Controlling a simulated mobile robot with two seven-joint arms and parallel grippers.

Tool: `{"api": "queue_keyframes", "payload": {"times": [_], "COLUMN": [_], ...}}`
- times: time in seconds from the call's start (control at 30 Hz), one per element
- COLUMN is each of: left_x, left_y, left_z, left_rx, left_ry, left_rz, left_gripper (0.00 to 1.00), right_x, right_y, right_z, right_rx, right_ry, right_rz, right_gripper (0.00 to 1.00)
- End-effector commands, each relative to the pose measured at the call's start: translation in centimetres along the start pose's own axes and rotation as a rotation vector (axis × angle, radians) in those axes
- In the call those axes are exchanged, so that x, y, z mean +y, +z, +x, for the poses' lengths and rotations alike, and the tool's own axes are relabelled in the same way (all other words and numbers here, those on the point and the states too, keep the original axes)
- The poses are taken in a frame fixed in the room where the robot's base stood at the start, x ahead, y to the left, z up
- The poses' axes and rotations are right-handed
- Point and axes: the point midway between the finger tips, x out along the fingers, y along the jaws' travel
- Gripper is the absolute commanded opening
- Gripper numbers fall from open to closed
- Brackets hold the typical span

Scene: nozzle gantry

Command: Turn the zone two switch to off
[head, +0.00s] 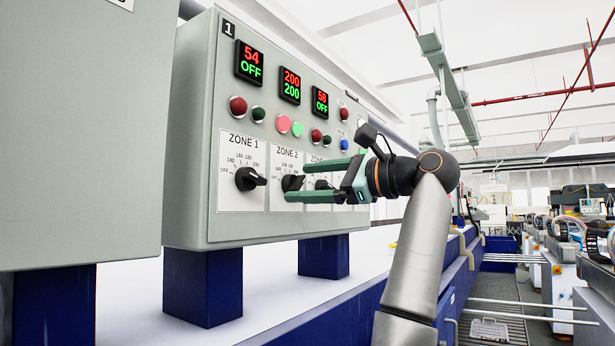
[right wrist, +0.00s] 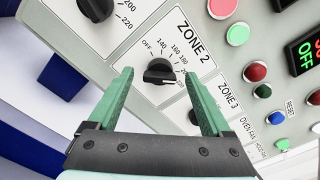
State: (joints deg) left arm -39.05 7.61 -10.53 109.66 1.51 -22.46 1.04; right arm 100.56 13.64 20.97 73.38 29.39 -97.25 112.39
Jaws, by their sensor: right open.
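The zone two switch is a black rotary knob (head: 291,184) on a white plate marked ZONE 2 (head: 287,153). In the right wrist view the knob (right wrist: 159,72) has its white mark toward the high numbers, away from OFF. My right gripper (head: 296,181) is open, its green fingers pointing at the panel. In the right wrist view the gripper (right wrist: 157,73) has one finger on each side of the knob, with gaps showing; I cannot tell how far the tips are from the plate. My left gripper is not in view.
The zone 1 knob (head: 249,178) is left of the zone two switch. The zone 3 knob is partly hidden behind my fingers. Above are red, green and pink buttons and displays; the middle display (head: 290,86) reads 200 over 200. The grey cabinet (head: 85,130) stands at left.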

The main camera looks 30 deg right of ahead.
Motion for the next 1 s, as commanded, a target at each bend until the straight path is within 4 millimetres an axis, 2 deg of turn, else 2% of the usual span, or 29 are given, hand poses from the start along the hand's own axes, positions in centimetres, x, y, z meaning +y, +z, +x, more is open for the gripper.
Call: {"api": "queue_keyframes", "payload": {"times": [0.33, 1.0], "left_x": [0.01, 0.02], "left_y": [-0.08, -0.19], "left_z": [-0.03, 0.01], "left_rx": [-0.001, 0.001], "left_ry": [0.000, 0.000], "left_rz": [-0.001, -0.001], "left_gripper": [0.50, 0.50], "right_x": [0.02, 0.00], "right_y": [-0.04, -0.03], "right_z": [0.40, 0.34], "right_rx": [0.000, 0.000], "right_ry": [-0.001, 0.000], "right_rz": [0.000, 0.000], "right_gripper": [0.82, 0.07]}}
